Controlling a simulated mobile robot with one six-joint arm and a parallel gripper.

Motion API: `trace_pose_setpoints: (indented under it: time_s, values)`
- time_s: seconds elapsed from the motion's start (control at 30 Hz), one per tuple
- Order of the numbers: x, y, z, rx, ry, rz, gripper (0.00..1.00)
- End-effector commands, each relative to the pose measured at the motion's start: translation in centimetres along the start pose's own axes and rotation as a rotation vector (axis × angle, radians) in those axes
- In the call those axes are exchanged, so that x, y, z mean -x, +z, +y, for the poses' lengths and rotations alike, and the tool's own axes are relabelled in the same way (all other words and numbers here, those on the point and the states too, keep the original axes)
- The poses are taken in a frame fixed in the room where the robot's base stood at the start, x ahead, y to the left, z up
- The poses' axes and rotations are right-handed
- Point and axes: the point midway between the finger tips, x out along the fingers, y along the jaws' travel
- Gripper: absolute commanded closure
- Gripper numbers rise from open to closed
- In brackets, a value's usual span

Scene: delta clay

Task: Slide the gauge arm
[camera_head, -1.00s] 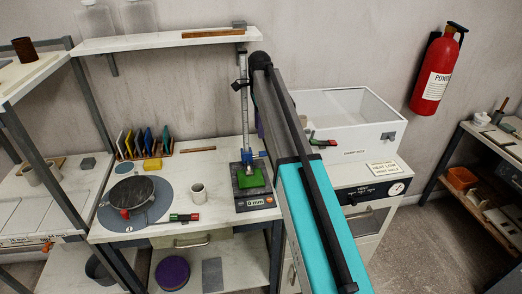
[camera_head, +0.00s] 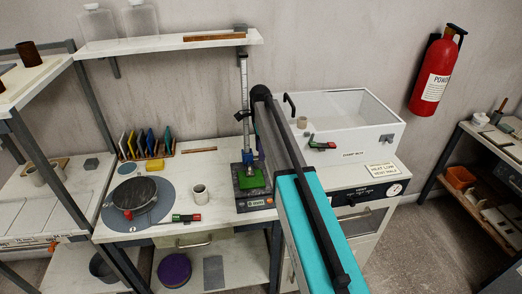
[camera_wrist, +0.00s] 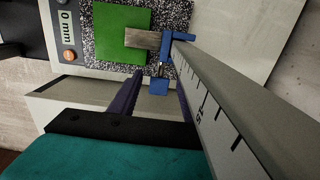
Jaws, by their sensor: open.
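The gauge is an upright scale column (camera_head: 244,95) on a dark speckled base (camera_head: 256,203). Its blue slider (camera_head: 248,158) sits low on the column and also shows in the wrist view (camera_wrist: 179,48). A grey gauge arm (camera_wrist: 143,38) reaches from the slider over a green block (camera_wrist: 118,28), which lies on the base. The base display (camera_wrist: 66,20) reads 0 mm. My gripper (camera_wrist: 158,88) is open, its dark purple fingers either side of a small blue tab below the slider; contact cannot be told. In the head view my arm hides most of the gripper.
A white box (camera_head: 370,115) stands right, beyond my arm. A wall shelf (camera_head: 165,44) hangs above.

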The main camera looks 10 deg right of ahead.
Motion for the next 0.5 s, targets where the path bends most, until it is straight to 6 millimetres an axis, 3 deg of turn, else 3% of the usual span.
trace_pose_setpoints:
  time_s: [0.47, 0.5]
  values:
    - [-0.91, -0.09, 0.00, -0.001, -0.001, 0.000, 0.56]
    - [-0.90, -0.10, 0.00, -0.001, -0.001, 0.000, 0.61]
